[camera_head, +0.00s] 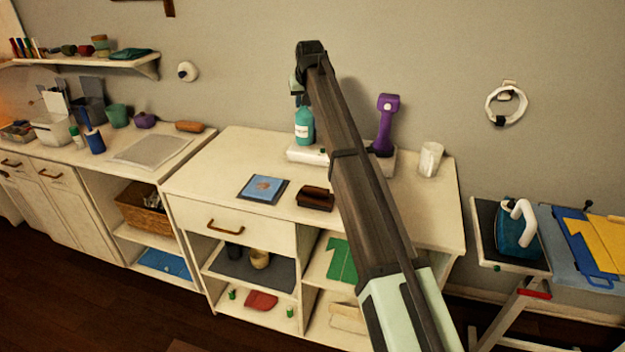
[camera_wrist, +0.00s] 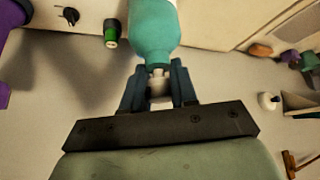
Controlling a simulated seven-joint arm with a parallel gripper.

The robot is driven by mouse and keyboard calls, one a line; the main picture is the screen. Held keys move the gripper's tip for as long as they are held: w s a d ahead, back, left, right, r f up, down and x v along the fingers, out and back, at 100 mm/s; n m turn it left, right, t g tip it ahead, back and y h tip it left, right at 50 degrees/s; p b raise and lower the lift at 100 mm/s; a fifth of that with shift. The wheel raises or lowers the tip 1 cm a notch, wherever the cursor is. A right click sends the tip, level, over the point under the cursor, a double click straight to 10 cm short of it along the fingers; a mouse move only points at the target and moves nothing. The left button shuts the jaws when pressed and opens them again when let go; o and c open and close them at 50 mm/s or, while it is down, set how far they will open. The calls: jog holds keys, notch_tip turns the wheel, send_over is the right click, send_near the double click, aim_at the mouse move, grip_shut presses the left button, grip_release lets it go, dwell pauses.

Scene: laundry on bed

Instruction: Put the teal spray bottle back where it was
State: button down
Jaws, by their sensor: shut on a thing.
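The teal spray bottle (camera_head: 304,124) is upright above the left end of a low white stand (camera_head: 299,153) on the white cabinet top. My gripper (camera_head: 298,88) is at the bottle's top end and shut on it. In the wrist view, the bottle (camera_wrist: 154,30) extends away from my gripper (camera_wrist: 159,76), with its pale neck between the two blue fingers. I cannot tell whether the bottle's base touches the stand. My arm hides part of the stand's middle.
A purple device (camera_head: 385,125) stands on the right part of the stand. A white cup (camera_head: 430,158) is farther right. A blue framed picture (camera_head: 264,188) and a dark brown block (camera_head: 315,198) lie in front. The cabinet top (camera_head: 215,172) is clear at left.

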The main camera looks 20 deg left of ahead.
jog(key=shift+s+d+f+n+g+y, duration=0.7)
jog(key=shift+s+d+n, duration=0.9)
jog(key=shift+s+d, duration=0.75)
notch_tip(320, 180, down, 10)
jog(key=shift+a+r, duration=0.15)
jog(key=shift+r, duration=0.1)
jog(key=shift+s+f, duration=0.1)
jog(key=c, duration=0.9)
grip_release()
jog(key=shift+o, duration=0.2)
jog(key=v, duration=1.2)
